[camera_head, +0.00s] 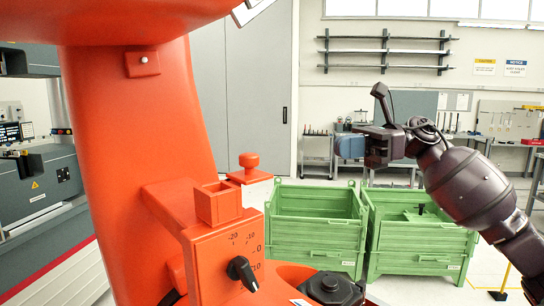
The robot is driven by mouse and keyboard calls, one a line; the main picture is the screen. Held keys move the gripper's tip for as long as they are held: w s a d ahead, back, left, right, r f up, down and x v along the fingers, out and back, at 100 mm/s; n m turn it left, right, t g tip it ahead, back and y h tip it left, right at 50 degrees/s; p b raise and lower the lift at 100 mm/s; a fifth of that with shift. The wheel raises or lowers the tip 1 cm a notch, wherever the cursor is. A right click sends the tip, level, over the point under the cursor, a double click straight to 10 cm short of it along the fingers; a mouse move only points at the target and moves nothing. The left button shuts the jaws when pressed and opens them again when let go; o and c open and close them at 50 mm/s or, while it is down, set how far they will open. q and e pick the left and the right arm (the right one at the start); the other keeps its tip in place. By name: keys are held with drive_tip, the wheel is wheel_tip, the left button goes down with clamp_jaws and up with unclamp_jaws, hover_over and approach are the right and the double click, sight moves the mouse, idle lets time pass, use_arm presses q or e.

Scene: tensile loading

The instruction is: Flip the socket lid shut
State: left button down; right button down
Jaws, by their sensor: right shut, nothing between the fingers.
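A large orange machine (130,150) fills the left and front of the head view. On its dial panel stands a small square orange box (218,205), open at the top. An orange plate with a round knob (250,170) shows behind it. I cannot tell for sure which part is the socket or its lid. My right gripper (350,147) is raised at the right of the machine, apart from it and empty, with its blue fingers shut and pointing left. My left gripper is not in view.
A black knob (243,272) sticks out of the dial panel. A black round part (331,288) sits at the bottom edge. Green crates (318,232) stand on the floor behind. A grey machine (45,190) stands at far left. Workbenches and shelves line the back wall.

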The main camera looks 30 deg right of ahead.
sight(249, 166)
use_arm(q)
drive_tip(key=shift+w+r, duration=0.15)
